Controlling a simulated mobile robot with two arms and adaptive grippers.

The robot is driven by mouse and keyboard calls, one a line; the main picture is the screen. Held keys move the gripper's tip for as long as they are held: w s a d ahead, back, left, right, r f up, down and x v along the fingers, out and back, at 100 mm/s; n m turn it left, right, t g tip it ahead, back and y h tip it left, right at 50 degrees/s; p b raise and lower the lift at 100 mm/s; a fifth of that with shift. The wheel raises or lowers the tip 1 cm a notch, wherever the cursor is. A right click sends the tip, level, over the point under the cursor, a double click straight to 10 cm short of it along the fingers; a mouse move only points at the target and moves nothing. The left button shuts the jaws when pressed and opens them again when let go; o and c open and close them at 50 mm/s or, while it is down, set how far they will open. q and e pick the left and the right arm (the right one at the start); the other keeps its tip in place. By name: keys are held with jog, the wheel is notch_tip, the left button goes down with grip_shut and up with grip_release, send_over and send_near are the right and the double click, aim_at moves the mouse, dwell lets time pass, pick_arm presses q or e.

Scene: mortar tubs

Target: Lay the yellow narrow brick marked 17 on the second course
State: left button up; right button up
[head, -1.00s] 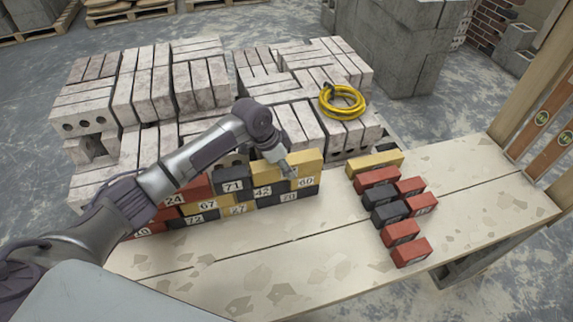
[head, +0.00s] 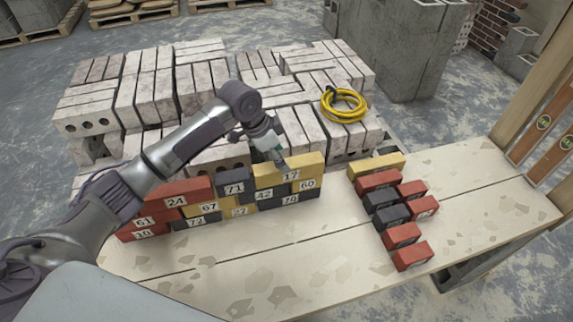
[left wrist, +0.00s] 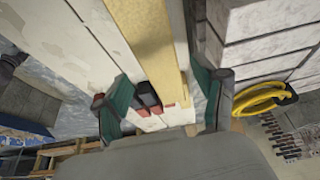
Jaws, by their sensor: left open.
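The yellow brick marked 17 (head: 305,165) lies flat on top of the small brick wall, at its right end. It rests above the bricks marked 42 (head: 264,195) and 60 (head: 307,184), beside the dark brick marked 71 (head: 234,187). My left gripper (head: 279,162) is just above and behind brick 17, tilted down. In the left wrist view the fingers of my left gripper (left wrist: 165,105) are spread apart, with a long yellow surface (left wrist: 152,45) showing between them. Whether a finger touches the brick I cannot tell. My right gripper is not in view.
The pale worktop (head: 330,235) is clear in front of the wall. Several loose red and dark bricks and a yellow one (head: 376,166) lie at the right. Stacked grey blocks (head: 205,90) stand behind, with a yellow coiled hose (head: 343,105) on them.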

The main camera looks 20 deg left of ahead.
pick_arm(q)
jog(key=v, duration=0.6)
jog(key=shift+f, duration=0.1)
dwell(0.3)
